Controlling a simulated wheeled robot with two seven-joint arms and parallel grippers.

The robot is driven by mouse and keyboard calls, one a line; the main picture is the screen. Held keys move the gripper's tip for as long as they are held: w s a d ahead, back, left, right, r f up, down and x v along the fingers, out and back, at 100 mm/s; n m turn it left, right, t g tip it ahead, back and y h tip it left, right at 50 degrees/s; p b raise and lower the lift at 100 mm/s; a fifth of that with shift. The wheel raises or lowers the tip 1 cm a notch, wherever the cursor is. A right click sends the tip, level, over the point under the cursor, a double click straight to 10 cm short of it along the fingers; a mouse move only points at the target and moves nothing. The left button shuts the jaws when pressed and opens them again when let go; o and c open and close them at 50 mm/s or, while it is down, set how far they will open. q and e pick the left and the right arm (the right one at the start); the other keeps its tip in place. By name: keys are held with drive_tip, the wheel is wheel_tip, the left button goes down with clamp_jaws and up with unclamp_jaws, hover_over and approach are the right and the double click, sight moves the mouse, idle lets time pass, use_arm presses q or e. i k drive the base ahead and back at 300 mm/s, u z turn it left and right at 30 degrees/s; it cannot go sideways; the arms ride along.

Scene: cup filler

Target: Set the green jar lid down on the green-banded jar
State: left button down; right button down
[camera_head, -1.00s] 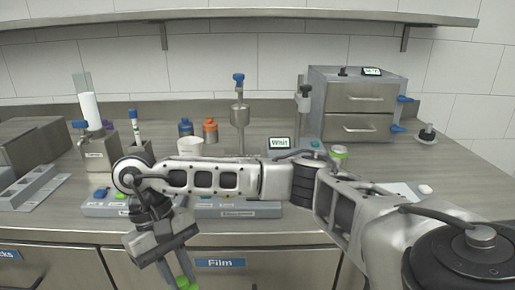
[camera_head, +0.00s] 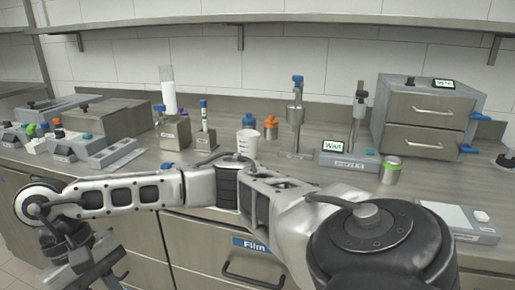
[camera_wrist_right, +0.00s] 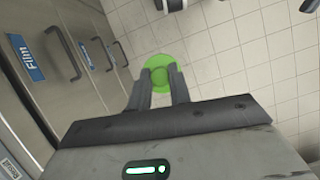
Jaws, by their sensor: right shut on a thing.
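The green lid (camera_wrist_right: 172,62) is a bright green disc in the right wrist view. My right gripper (camera_wrist_right: 159,80) is shut on it, with a finger on either side. The lid hangs over the tiled floor, in front of the drawer fronts and clear of the counter. The green-banded jar (camera_head: 391,171) is a small metallic cylinder with a green band near its top. It stands upright on the counter at the right of the head view, far from my right gripper. In the head view only the wrist of my right arm shows at the lower left; its fingertips are out of frame. My left gripper is not in view.
A white cup (camera_head: 247,143) stands mid-counter. A device with a "Wait" screen (camera_head: 337,147) is left of the jar, and a drawer cabinet (camera_head: 428,115) is behind it. A flat scale (camera_head: 460,224) is to its right. Drawers (camera_head: 200,245) with handles line the counter front.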

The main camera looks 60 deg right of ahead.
sight(390, 170)
drive_tip(key=k, duration=0.55)
drive_tip(key=z, duration=0.8)
